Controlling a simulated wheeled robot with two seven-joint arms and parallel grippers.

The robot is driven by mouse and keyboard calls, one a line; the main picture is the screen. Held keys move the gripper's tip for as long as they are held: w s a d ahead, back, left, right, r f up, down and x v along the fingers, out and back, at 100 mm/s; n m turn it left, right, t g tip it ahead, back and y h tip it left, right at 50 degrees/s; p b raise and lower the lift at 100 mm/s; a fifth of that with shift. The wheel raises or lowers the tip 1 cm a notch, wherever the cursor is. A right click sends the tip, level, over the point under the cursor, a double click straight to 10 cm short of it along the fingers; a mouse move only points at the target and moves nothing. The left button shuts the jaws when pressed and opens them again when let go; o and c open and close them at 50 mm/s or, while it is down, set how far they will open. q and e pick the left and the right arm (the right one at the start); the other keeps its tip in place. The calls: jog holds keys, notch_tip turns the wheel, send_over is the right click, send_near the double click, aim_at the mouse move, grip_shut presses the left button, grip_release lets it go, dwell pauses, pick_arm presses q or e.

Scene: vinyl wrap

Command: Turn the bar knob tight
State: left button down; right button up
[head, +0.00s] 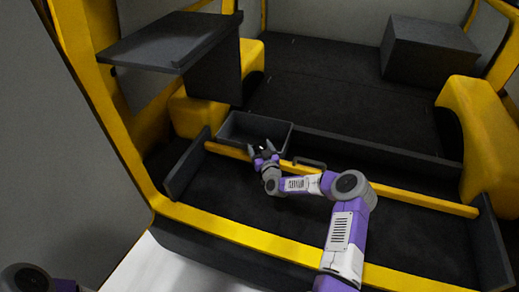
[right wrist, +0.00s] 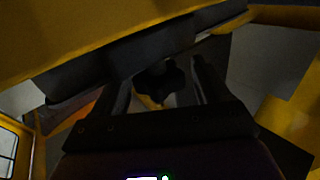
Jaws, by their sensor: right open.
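The bar knob (right wrist: 160,82) is a dark, lobed knob in the right wrist view, between the two finger tips of my right gripper (right wrist: 164,90). The fingers are open on either side of it, and I cannot tell whether they touch it. In the head view my right gripper (head: 264,152) is at the yellow bar (head: 400,196), near the bar's left part. The knob is not clear there, with the gripper in front of that spot. Only a piece of my left arm shows at the bottom left, without its gripper.
A dark open bin (head: 285,128) sits just behind the gripper. A dark handle (head: 310,162) is by the bar to the right. A grey shelf (head: 170,42) overhangs at upper left, and a dark box (head: 430,48) stands at the back right. The dark floor behind is clear.

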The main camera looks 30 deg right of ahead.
jog(key=shift+w, duration=0.1)
jog(key=c, duration=0.9)
jog(key=shift+m+h, duration=0.3)
jog(key=shift+h, duration=0.1)
jog(key=shift+a+r+m+g+h+p, duration=0.1)
jog(key=shift+m+g+h+p, duration=0.4)
jog(key=shift+m+h+p, duration=0.5)
jog(key=m+g+h, duration=0.2)
jog(key=h, duration=0.2)
jog(key=m+g+h, duration=0.3)
jog(key=m+g+h+b, duration=0.1)
jog(key=m+g, duration=0.1)
jog(key=g, duration=0.1)
jog(key=m+g+h+b, duration=0.1)
jog(key=m+g+h, duration=0.1)
jog(key=shift+g, duration=0.4)
jog(key=shift+m+g+h, duration=0.3)
